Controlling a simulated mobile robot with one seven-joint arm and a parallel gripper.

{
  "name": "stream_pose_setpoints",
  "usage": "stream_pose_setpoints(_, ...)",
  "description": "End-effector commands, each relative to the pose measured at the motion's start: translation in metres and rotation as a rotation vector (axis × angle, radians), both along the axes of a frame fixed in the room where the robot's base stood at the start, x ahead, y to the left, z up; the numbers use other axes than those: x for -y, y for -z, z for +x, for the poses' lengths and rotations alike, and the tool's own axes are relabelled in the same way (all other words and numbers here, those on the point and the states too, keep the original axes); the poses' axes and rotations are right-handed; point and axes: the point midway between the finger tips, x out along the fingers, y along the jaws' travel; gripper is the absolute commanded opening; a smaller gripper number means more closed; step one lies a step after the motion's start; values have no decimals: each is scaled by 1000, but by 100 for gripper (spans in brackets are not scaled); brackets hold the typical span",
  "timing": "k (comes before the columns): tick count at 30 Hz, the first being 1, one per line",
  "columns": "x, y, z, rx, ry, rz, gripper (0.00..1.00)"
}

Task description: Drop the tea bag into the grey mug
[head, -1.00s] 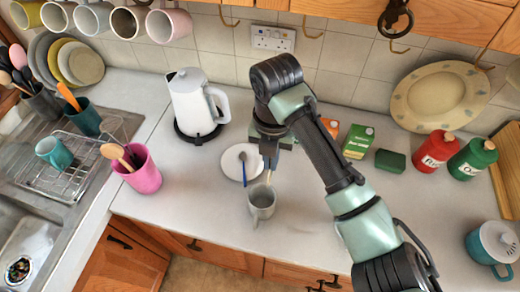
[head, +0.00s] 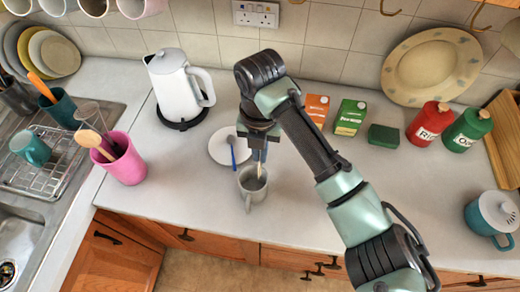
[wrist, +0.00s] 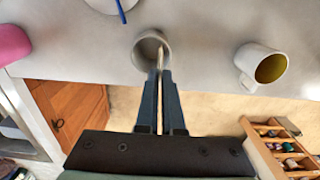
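The grey mug (head: 250,198) stands upright on the worktop near its front edge; it also shows in the wrist view (wrist: 139,52). My gripper (head: 259,160) points down just above the mug's mouth. Its fingers are close together on a thin, pale tea bag (head: 259,172), whose lower part hangs below the fingertips and overlaps the mug's opening. In the wrist view the tea bag (wrist: 160,62) shows as a narrow, edge-on strip between the fingers, over the mug's mouth. How deep it reaches is hard to tell.
A white saucer (head: 220,152) with a blue-handled spoon lies behind the mug. A pale mug with a yellow inside (wrist: 246,60) stands right of it. The kettle (head: 178,85) and pink pot (head: 123,168) are left. An open drawer (wrist: 285,140) shows low right.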

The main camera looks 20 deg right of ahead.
Motion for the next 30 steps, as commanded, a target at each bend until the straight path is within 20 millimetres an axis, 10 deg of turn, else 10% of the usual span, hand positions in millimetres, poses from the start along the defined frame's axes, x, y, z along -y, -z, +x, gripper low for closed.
stream_pose_setpoints(6,0,0,0,0,0,0,39)
stream_pose_setpoints(17,0,-5,1,1,-1,-1,39)
stream_pose_setpoints(30,2,-92,1,4,-1,-7,39)
